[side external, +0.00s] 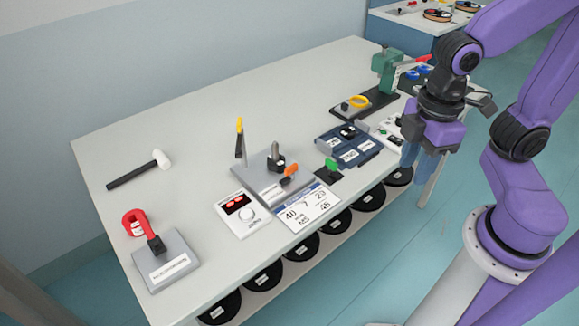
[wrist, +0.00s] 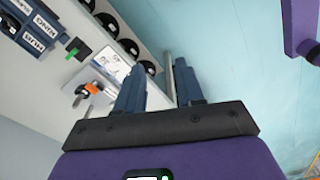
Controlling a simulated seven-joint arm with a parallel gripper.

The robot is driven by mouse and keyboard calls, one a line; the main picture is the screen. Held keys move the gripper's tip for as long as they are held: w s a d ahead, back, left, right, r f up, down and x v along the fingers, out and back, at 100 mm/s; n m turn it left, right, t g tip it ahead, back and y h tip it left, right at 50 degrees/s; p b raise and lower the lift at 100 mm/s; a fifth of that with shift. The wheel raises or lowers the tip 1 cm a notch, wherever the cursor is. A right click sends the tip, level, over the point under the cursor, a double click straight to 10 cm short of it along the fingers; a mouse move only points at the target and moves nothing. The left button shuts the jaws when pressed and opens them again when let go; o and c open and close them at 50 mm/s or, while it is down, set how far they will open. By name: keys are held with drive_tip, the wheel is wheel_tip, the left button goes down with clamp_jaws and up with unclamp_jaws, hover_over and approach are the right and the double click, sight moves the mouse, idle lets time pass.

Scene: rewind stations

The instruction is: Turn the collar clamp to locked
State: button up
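A grey plate (side external: 245,184) on the bench carries an upright metal post and a small orange lever (side external: 290,170) at its front right. This lever looks like the collar clamp, but I cannot read its label or tell its locked side. The orange lever also shows in the wrist view (wrist: 91,88). A green lever on a black block (side external: 331,166) sits just right of the plate. My gripper (side external: 418,163) hangs off the bench's right front edge, well right of the orange lever. Its two blue fingers stand apart and empty in the wrist view (wrist: 157,65).
A navy tray (side external: 350,147), green press (side external: 386,65), hammer (side external: 140,170) and red-handled fixture (side external: 165,260) share the bench. Black reels sit below its front edge. The back left is clear.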

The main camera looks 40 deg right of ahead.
drive_tip(key=w+a+n, duration=0.1)
drive_tip(key=w+a, duration=0.3)
drive_tip(key=w, duration=0.4)
drive_tip(key=n, duration=0.4)
hover_over(291, 166)
wheel_tip(291, 166, down, 2)
wheel_tip(291, 166, down, 18)
drive_tip(key=shift+r, duration=0.2)
clamp_jaws()
